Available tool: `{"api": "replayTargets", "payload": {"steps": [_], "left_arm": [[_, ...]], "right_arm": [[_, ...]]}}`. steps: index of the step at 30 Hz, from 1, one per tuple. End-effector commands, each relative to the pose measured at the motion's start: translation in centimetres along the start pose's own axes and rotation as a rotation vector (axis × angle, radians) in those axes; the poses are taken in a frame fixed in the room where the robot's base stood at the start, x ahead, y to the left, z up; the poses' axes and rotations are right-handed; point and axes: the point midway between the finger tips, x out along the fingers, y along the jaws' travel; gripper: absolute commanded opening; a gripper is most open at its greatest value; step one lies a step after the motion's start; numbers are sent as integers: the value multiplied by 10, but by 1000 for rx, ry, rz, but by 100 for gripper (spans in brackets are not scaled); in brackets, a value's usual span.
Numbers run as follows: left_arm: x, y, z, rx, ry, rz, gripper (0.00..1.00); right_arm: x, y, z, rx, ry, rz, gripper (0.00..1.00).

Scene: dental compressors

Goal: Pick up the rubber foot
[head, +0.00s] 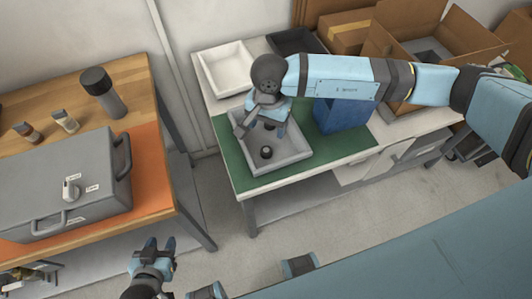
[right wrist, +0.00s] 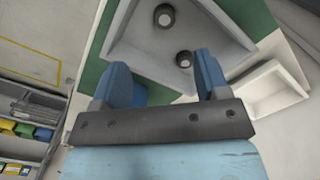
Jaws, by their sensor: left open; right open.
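Two dark, round rubber feet with light centres lie apart in the grey tray in the right wrist view, one farther up (right wrist: 165,16) and one closer to my fingers (right wrist: 184,58). In the head view one rubber foot (head: 267,152) shows clearly on the floor of the grey tray (head: 290,159); the other is largely hidden by my gripper. My right gripper (head: 262,127) is open above the tray, and its two blue fingers (right wrist: 163,78) have nothing between them that I can see held. My left gripper (head: 153,246) is open and empty, low beside the wooden table.
The grey tray stands on a green mat (head: 342,151). A white tray (head: 227,69), a black bin (head: 296,42), a blue bin (head: 343,115) and an open cardboard box (head: 425,40) are around it. A grey case (head: 60,185) lies on the left table.

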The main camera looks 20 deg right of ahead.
Motion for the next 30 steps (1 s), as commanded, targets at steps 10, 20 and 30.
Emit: {"api": "replayTargets", "payload": {"steps": [10,20,30], "left_arm": [[-4,0,-7,0,1,0,43],[-6,1,-10,-1,2,0,43],[-11,1,-18,-1,1,1,43]], "right_arm": [[56,2,-8,-11,31,15,68],[88,0,-9,-11,30,11,68],[132,-6,-10,-10,29,11,68]]}}
